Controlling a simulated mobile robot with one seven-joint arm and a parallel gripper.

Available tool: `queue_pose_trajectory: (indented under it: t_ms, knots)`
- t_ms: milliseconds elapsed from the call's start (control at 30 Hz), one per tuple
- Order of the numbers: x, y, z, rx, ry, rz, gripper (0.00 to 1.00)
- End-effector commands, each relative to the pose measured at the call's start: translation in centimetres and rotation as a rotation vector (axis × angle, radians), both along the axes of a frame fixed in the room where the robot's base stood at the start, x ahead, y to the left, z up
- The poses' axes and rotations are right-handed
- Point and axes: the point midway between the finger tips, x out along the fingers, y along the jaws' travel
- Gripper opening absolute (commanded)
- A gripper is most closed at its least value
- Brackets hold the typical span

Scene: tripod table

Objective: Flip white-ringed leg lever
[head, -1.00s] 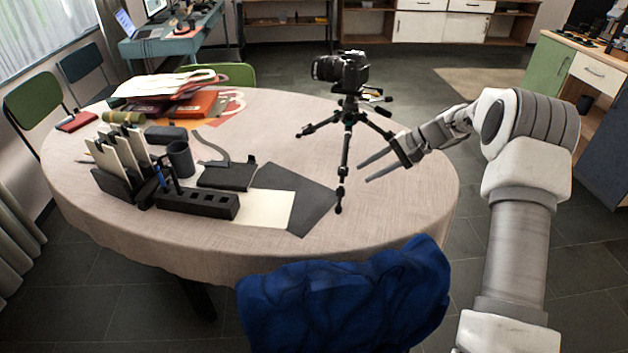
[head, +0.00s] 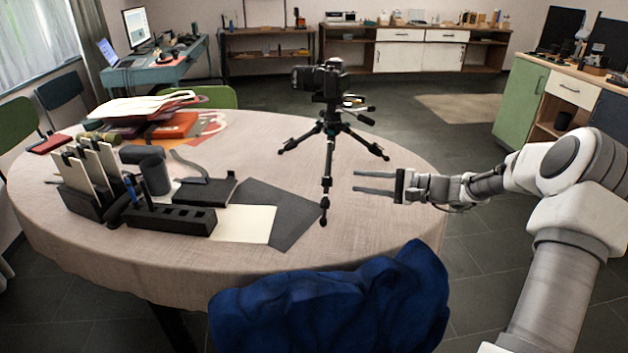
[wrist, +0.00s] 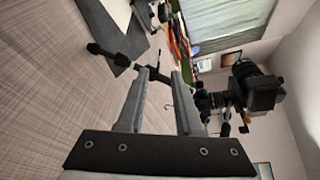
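A black tripod (head: 328,150) stands on the round table with its legs spread, a black camera (head: 320,78) on top. One leg points toward the front of the table, one to the left and one to the right. The white-ringed lever is too small to make out. My gripper (head: 373,181) is open and empty, to the right of the front leg and apart from it, its fingers pointing left. In the wrist view, the tripod (wrist: 205,98) and camera (wrist: 255,92) show beyond the open fingers (wrist: 168,78).
The table (head: 270,255) holds a black organizer (head: 170,218), a dark cup (head: 154,176), dark and cream sheets (head: 245,224) and a pile of folders (head: 150,108) on the left. A blue-draped chair (head: 330,305) stands in front. The table's right side is clear.

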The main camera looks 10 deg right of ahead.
Motion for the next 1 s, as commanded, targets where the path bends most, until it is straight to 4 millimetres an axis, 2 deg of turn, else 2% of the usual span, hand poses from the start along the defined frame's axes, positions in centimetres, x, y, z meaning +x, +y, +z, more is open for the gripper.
queue_pose_trajectory:
  t_ms: [200,533,700,1000]
  knots:
    - [2.8,4.1,-1.2,0.0,0.001,0.004,0.34]
    - [6.5,9.3,-2.3,0.0,0.001,0.003,0.34]
    - [7.5,10.6,-2.5,-0.001,0.001,0.002,0.34]
    - [7.8,11.0,-2.5,-0.001,0.002,-0.001,0.34]
